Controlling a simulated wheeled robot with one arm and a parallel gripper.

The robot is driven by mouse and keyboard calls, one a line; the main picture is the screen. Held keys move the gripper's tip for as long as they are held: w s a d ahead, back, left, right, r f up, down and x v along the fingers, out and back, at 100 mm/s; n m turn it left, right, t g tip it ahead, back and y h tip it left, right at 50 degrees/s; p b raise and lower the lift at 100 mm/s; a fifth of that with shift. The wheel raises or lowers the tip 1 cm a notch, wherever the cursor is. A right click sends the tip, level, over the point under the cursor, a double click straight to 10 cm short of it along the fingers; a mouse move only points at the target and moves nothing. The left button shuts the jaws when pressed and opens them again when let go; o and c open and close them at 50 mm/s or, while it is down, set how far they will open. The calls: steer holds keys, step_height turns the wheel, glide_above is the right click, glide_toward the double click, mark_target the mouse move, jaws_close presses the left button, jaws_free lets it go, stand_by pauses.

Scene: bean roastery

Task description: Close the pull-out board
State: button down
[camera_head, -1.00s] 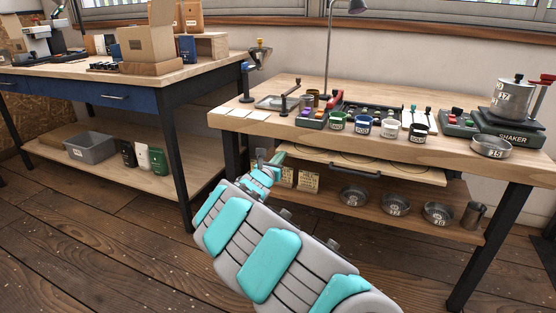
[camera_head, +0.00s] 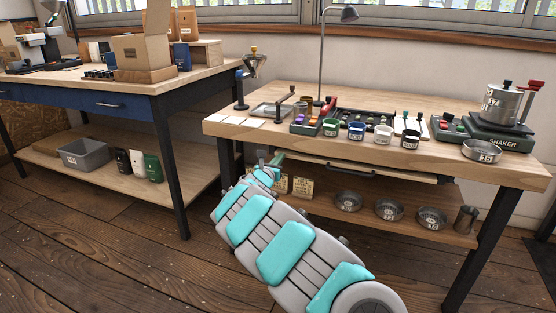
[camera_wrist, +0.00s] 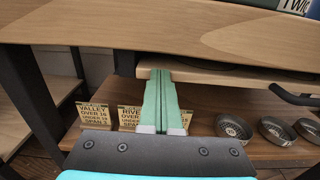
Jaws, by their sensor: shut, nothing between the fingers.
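The pull-out board (camera_head: 410,178) is a pale wooden board under the right workbench top, with a dark handle (camera_head: 350,172) on its front edge. A strip of it sticks out past the bench edge. In the wrist view the board (camera_wrist: 235,76) lies right of the fingers, and its handle (camera_wrist: 295,97) is at the right edge. My gripper (camera_head: 279,155) is at the board's left end, under the bench edge. In the wrist view its green fingers (camera_wrist: 160,76) are together and empty. Their tips are close to the board's front left corner; contact cannot be told.
The right workbench (camera_head: 245,130) carries cups, trays and a shaker (camera_head: 490,135). Its lower shelf (camera_head: 325,207) holds several metal bowls and small label cards (camera_head: 302,187). A blue-drawer bench (camera_head: 135,106) stands at the left. The wooden floor in front is clear.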

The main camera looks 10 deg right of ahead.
steer(key=shift+r, duration=0.4)
